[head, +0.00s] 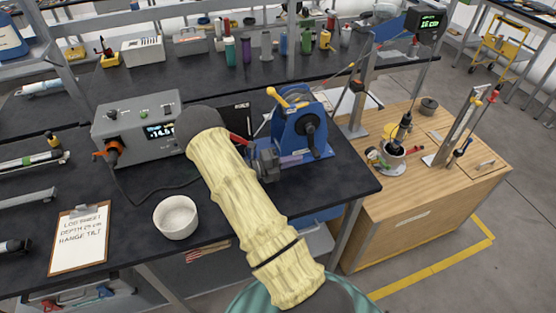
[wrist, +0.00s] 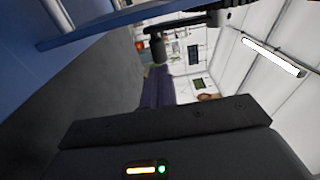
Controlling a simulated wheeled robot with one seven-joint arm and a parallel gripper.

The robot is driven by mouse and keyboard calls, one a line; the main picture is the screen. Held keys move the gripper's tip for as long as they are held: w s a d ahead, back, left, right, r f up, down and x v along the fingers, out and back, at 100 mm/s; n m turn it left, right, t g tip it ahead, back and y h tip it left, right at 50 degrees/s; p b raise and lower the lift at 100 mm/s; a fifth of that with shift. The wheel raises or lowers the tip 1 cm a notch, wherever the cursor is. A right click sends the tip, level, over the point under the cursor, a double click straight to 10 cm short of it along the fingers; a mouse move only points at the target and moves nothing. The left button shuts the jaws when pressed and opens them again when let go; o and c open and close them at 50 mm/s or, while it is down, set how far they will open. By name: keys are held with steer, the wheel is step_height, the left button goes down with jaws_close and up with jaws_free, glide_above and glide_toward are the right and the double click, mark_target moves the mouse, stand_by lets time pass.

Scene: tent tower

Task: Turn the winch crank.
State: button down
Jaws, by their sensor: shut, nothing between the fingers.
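The blue winch (head: 288,122) stands on the dark bench near its right end in the head view. A black hub with an arm (head: 310,130) is on its facing side, and a yellow-knobbed lever (head: 279,96) sticks up at its upper left. I cannot tell for sure which is the crank. My gripper (head: 296,159) is shut and empty, low in front of the winch, its purple fingers pointing right. Whether it touches the winch is unclear. In the wrist view the shut fingers (wrist: 157,88) point away, with the winch's blue frame (wrist: 70,45) close at upper left.
A grey control box (head: 140,128) with a display is left of my arm. A white bowl (head: 176,216) and a clipboard (head: 80,238) lie on the front bench. A wooden cabinet (head: 425,205) with a pot and stand is on the right. Bottles line the back bench.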

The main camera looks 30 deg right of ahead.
steer(key=p+x, duration=0.1)
steer(key=x, duration=0.3)
steer(key=shift+s, duration=0.1)
steer(key=shift+a, duration=0.35)
steer(key=shift+s+d+f+h+b, duration=0.1)
steer(key=shift+d+f+h+b, duration=0.3)
steer(key=shift+b, duration=0.65)
steer(key=shift+d+r+b, duration=0.15)
steer(key=shift+d+b, duration=0.3)
steer(key=shift+b, duration=0.2)
steer(key=shift+d+r+h, duration=0.15)
steer(key=shift+h, duration=0.15)
